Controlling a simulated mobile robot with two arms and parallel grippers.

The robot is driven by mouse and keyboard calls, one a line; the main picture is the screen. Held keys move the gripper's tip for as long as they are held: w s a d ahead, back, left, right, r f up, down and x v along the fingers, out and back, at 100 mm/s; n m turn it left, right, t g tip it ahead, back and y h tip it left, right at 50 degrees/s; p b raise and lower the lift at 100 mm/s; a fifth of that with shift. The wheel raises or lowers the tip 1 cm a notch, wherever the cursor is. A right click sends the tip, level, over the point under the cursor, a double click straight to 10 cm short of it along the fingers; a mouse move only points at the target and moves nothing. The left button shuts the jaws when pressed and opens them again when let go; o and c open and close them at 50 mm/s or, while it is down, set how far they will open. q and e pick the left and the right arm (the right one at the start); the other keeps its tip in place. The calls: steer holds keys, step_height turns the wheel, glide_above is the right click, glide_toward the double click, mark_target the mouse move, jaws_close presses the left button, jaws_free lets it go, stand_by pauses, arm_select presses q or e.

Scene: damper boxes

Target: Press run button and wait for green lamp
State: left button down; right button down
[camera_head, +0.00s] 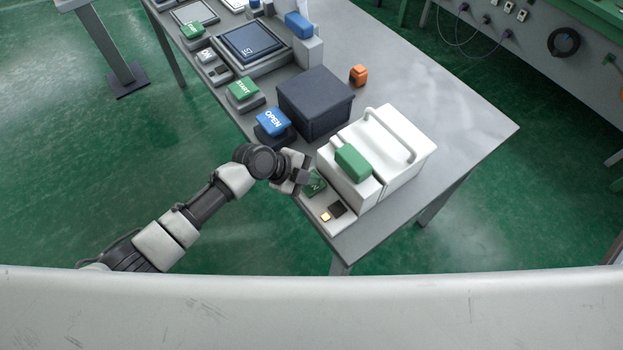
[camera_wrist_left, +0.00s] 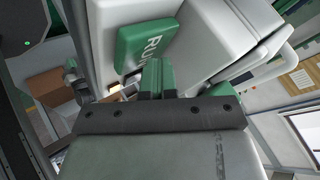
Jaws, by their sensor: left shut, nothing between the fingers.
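The white machine (camera_head: 407,158) with a curved handle stands at the near end of the table, with a green block (camera_head: 352,162) on it. A green button (camera_head: 316,184) sits on its low front base; my gripper partly covers it and its lettering. On that base one small lamp (camera_head: 326,216) glows amber beside a dark square (camera_head: 338,208); no green light shows. My left gripper (camera_head: 302,177) is shut and empty, at the button's edge; I cannot tell whether it touches. In the left wrist view, the shut fingertips (camera_wrist_left: 156,78) lie just below a green face marked RUN (camera_wrist_left: 150,45).
A dark box (camera_head: 315,102) stands behind the blue OPEN button (camera_head: 272,122). A green START button (camera_head: 242,89) is farther along the table edge. An orange block (camera_head: 358,75) lies beyond the dark box. The table's right side (camera_head: 455,110) is clear.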

arm_select(q)
steer(key=shift+r, duration=0.3)
steer(key=shift+r+p, duration=2.05)
steer(key=shift+r, duration=1)
steer(key=shift+f, duration=0.1)
